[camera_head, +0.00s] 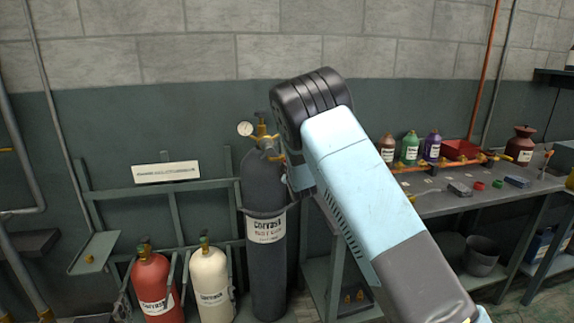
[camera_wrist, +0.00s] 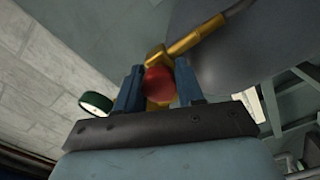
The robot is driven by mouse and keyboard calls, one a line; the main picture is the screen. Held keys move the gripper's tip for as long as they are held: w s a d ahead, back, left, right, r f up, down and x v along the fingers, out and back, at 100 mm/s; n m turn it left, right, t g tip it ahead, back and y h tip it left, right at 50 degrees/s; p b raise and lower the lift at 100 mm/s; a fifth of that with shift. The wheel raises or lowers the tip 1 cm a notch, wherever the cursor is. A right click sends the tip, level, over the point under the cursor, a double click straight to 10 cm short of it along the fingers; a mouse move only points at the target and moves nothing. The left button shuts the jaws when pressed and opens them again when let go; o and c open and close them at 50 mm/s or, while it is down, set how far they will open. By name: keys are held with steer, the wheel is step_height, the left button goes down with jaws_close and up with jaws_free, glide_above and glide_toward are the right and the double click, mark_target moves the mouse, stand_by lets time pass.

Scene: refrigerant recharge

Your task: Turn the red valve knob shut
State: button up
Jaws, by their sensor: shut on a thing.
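The red valve knob (camera_wrist: 159,84) sits between the two blue fingers of my gripper (camera_wrist: 160,88) in the wrist view. My gripper is shut on it. Brass fittings (camera_wrist: 190,40) join the knob just beyond the fingers. In the head view the tall dark grey cylinder (camera_head: 266,190) stands upright in a rack, with a gauge (camera_head: 245,128) and brass fittings at its top. My arm reaches to the right side of that top and hides the knob and my fingers there. A round gauge with a green rim (camera_wrist: 96,102) shows left of my gripper in the wrist view.
A red cylinder (camera_head: 153,283) and a cream cylinder (camera_head: 210,281) stand left of the grey one in the rack. A workbench (camera_head: 448,203) with several bottles and a red bin (camera_head: 461,150) is at the right. A grey bucket (camera_head: 482,256) sits below it.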

steer(key=m, duration=0.3)
steer(key=f+m, duration=0.1)
steer(key=m, duration=0.1)
steer(key=shift+d+m, duration=0.2)
steer(key=shift+m, duration=0.2)
stand_by(0.4)
steer(key=o, duration=1)
steer(key=shift+a+r, duration=0.1)
steer(key=shift+r, duration=0.1)
steer(key=shift+o, duration=0.2)
steer(key=v, duration=1.3)
steer(key=shift+s, duration=0.35)
